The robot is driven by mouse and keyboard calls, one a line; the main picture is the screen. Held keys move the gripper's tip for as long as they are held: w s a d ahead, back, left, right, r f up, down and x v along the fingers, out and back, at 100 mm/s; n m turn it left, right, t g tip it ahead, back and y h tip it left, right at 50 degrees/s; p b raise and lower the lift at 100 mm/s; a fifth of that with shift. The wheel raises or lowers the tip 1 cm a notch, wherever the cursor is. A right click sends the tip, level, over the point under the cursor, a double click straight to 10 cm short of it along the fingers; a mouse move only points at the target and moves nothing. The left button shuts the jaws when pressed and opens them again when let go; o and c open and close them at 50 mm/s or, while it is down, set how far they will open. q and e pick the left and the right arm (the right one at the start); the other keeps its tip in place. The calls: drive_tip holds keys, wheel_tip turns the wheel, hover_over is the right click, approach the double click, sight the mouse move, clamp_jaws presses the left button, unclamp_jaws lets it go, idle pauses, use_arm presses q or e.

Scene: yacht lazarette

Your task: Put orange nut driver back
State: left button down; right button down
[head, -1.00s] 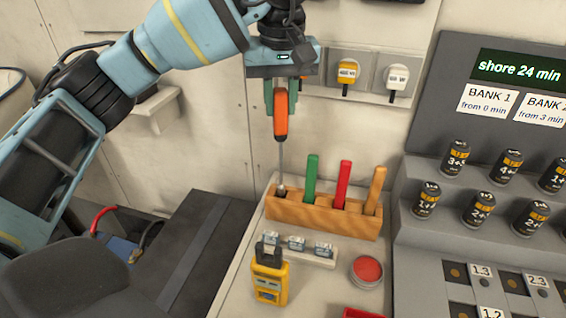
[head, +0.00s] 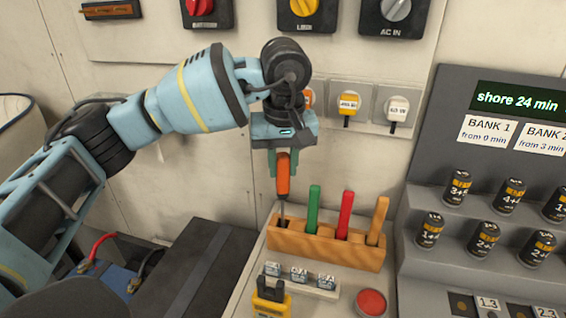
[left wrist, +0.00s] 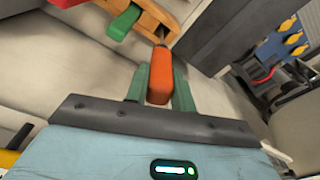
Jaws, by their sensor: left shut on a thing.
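The orange nut driver (head: 283,176) is upright, held by its handle in my left gripper (head: 283,160). Its shaft reaches down into the left end of the wooden rack (head: 325,245); the tip is hidden behind the rack's front. In the left wrist view, the orange handle (left wrist: 160,78) sits between the green fingers, and part of the wooden rack (left wrist: 150,15) shows beyond it. Green (head: 313,208), red (head: 345,214) and light-orange (head: 377,219) handles stand in the rack to the right. My right gripper is not in view.
Small labelled blocks (head: 299,275), a yellow device (head: 270,298) and a red button (head: 371,302) are in front of the rack. A grey panel with battery-like cylinders (head: 458,188) stands at right. Wall plugs (head: 348,104) and switches (head: 304,10) are behind.

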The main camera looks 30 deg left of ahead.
use_arm(q)
drive_tip(key=c, duration=1.2)
unclamp_jaws()
drive_tip(key=r, duration=0.8)
drive_tip(key=s+d+r+p, duration=0.1)
drive_tip(key=r, duration=0.3)
drive_tip(key=shift+a, duration=0.1)
